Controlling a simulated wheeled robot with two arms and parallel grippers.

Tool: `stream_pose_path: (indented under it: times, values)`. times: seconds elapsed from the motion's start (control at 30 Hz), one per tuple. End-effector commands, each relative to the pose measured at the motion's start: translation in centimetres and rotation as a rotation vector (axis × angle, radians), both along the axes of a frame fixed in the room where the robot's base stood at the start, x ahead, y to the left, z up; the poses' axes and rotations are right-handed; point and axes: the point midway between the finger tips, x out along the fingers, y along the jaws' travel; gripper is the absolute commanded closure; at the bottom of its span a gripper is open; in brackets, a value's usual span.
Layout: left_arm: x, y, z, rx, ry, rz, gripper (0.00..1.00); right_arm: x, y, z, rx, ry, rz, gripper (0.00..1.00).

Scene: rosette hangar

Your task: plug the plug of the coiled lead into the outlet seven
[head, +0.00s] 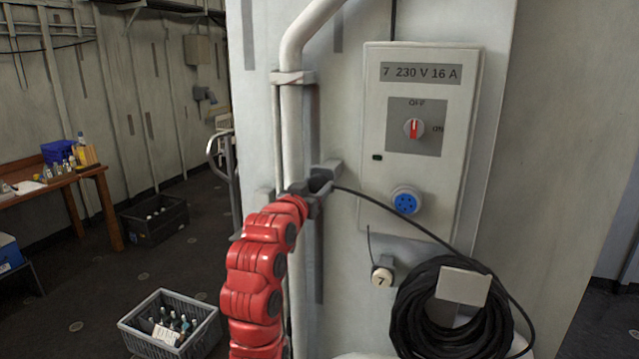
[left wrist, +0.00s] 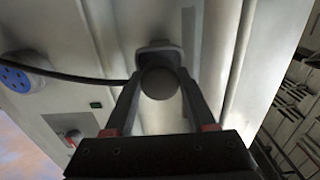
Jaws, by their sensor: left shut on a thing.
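The outlet seven is a grey box (head: 425,75) labelled "7 230 V 16 A", with a round blue socket (head: 406,201) low on its face. The socket also shows at the left edge of the left wrist view (left wrist: 20,78). My left gripper (head: 316,188) is shut on the dark plug (left wrist: 158,82), left of the box and apart from the socket. In the head view the fingers largely hide the plug. Its black lead (head: 420,218) runs right and down to the coil (head: 425,315) hanging below the box. My right gripper is not in view.
A red switch (head: 414,128) points up towards "OFF". A round cap marked 7 (head: 382,277) hangs below the box. A white vertical pipe (head: 291,130) runs behind my left arm. A crate of bottles (head: 132,328) stands on the floor at left.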

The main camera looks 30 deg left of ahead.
Motion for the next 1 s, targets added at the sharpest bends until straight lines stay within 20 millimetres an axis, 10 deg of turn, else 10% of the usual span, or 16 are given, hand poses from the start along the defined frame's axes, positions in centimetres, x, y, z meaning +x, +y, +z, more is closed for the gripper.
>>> stream_pose_path:
  times: [1.0]
  values:
    - [-4.0,-1.0,0.0,0.001,-0.003,0.000,1.00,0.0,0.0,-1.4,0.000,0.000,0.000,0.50]
